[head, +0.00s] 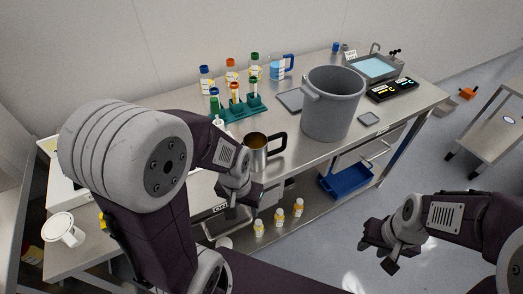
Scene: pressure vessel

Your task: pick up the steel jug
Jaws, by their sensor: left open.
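The steel jug (256,153) stands upright on the steel bench, left of the large grey pot. It has a dark handle on its right side, and its inside looks brownish. My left gripper (248,203) is open near the bench's front edge, in front of and below the jug in the picture. I cannot tell whether it touches the jug, but nothing shows between its fingers. My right gripper (380,254) is over the floor at the lower right, well away from the bench. Its fingers are small and dark, and I cannot tell how they stand.
A large grey pot (332,108) stands right of the jug. A green rack (240,108) with tubes and several capped bottles are behind it. A blue-handled jug (280,68) stands further back. Small bottles (279,215) sit on the lower shelf near a blue bin (345,183).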

